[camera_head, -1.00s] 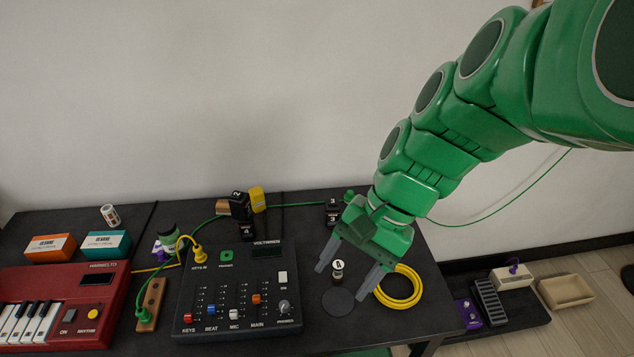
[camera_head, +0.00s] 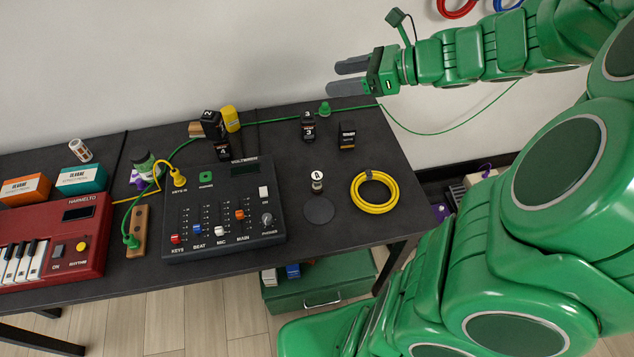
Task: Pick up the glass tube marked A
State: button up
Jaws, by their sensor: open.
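The glass tube marked A (camera_head: 317,183) is small and dark-bodied, with a round white label bearing the letter A on top. It stands on the black table (camera_head: 352,228) to the right of the mixer, just behind a dark round disc (camera_head: 319,210). My gripper (camera_head: 341,77) is up and behind the tube, near the wall above the table's back edge. Its grey fingers point left and are apart, with nothing between them. It is clear of the tube, and nothing hides the tube from view.
A coiled yellow cable (camera_head: 391,200) lies right of the tube. The mixer (camera_head: 221,234) stands at its left. Small black bottles (camera_head: 308,129) and a black box (camera_head: 347,139) stand behind. A green cable (camera_head: 280,118) runs along the back. A red keyboard (camera_head: 55,240) is far left.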

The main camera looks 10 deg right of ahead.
send_near(311, 189)
jog(key=a+r, duration=0.1)
jog(key=w+a+r, duration=0.1)
jog(key=shift+r, duration=0.4)
jog(key=shift+x, duration=3.9)
jog(key=shift+w+d+r, duration=0.1)
jog(key=shift+w, duration=0.1)
jog(key=c, duration=1.1)
